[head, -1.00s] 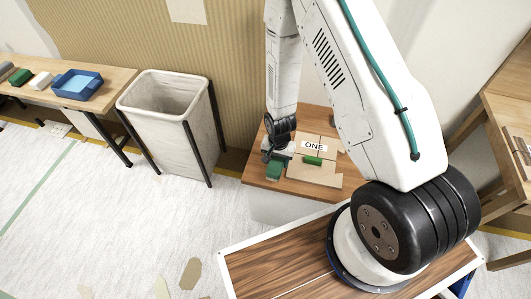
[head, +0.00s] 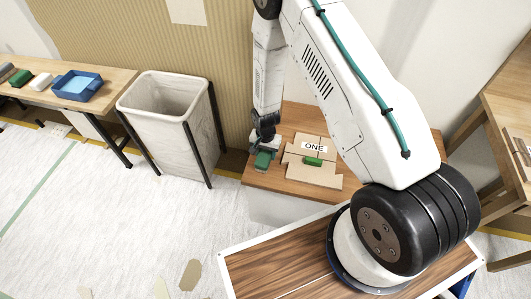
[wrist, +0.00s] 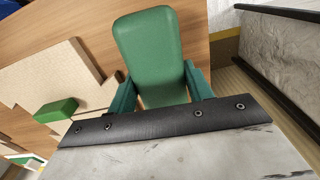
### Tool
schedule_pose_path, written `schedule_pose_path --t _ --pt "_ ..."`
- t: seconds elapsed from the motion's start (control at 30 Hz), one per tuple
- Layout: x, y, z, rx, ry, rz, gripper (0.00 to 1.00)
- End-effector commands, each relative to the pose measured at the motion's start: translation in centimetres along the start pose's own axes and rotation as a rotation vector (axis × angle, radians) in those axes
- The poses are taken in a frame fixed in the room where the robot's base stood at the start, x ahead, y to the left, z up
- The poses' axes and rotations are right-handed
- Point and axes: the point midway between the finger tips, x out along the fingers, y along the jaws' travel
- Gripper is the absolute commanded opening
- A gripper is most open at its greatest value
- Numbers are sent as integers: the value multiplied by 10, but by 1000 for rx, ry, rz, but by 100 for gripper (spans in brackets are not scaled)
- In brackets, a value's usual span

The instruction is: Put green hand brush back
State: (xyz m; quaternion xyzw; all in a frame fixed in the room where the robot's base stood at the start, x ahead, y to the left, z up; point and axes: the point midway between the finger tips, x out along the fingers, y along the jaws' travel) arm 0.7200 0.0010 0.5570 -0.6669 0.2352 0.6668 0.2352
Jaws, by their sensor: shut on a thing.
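My gripper (head: 266,146) is shut on a green hand brush (head: 262,161) at the left end of the wooden table. In the wrist view the green brush (wrist: 150,45) sits between the two teal fingers (wrist: 158,92), with its broad end pointing away from me. It is over the wooden tabletop; I cannot tell whether it touches it. A smaller green block (head: 313,161) lies on the cardboard pieces beside the gripper, and it also shows in the wrist view (wrist: 56,110).
Cardboard pieces with a label "ONE" (head: 314,147) lie on the wooden table (head: 290,189). A whitish bin (head: 157,125) in a black frame stands to the left. The far-left bench (head: 110,84) carries a blue tray (head: 77,93), a white block (head: 41,81) and a green block (head: 20,77).

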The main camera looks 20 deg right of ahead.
Motion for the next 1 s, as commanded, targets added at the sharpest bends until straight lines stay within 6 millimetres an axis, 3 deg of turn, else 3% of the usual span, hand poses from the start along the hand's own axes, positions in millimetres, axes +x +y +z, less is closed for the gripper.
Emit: schedule_pose_path --t 0.13,0.17,0.2,0.23,0.57,1.0 --pt "4 0 0 0 0 0 27" --pt "3 0 0 0 0 0 59" --pt "3 0 0 0 0 0 70" --pt "3 0 0 0 0 0 72" --pt "0 0 0 0 1 -1 72" --pt "-65 -4 -2 0 1 -1 72"
